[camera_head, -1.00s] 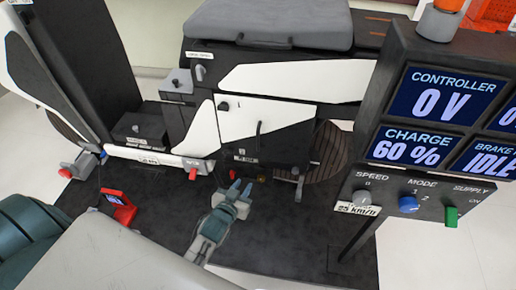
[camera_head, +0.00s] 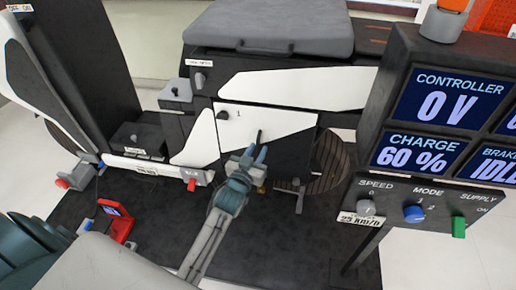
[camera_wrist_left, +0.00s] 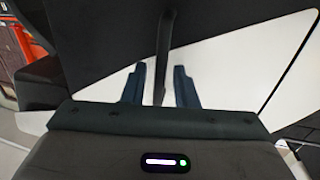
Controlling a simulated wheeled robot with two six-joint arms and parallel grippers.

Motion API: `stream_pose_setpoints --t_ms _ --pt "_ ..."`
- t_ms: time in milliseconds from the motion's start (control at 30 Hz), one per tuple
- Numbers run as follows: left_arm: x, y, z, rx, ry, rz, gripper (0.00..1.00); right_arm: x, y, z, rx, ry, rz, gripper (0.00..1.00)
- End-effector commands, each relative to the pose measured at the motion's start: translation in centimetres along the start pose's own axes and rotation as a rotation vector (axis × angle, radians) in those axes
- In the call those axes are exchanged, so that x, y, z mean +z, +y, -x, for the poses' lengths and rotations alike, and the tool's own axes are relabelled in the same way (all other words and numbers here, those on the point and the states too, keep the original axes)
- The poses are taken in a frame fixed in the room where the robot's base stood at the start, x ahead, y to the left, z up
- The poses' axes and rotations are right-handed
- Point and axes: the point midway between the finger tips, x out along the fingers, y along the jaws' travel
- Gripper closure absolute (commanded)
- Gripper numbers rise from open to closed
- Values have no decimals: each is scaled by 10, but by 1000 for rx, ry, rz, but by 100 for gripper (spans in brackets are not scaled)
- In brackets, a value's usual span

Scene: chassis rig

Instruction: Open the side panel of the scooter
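The scooter's side panel (camera_head: 290,122) is white above and black below, and it looks closed. A dark upright bar handle stands on it, and a dark round knob (camera_head: 223,115) sits at its upper left. My left gripper (camera_head: 254,154) is in front of the panel at the handle's lower part. In the left wrist view the handle (camera_wrist_left: 164,55) runs between the two blue fingers (camera_wrist_left: 158,84), with a gap on both sides, so the gripper is open around or just before it. My right gripper is not in view.
A control console (camera_head: 430,190) with speed, mode and supply controls stands at the right. A red meter-like device (camera_head: 120,222) sits on the dark mat (camera_head: 310,240) at the left. The scooter seat (camera_head: 275,25) is above the panel.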

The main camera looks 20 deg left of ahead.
Motion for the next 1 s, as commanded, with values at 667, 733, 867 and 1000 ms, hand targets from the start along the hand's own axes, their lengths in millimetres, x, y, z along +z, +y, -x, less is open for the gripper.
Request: stream_pose_setpoints --t_ms 667,733,867,1000 --pt "0 0 -14 0 -1 0 100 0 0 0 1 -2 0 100" --pt "0 0 -14 0 -1 0 100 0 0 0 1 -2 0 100" --pt "1 0 -14 -1 -1 0 100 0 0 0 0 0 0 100" --pt "2 -1 -13 -10 -1 -1 100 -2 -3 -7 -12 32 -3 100"
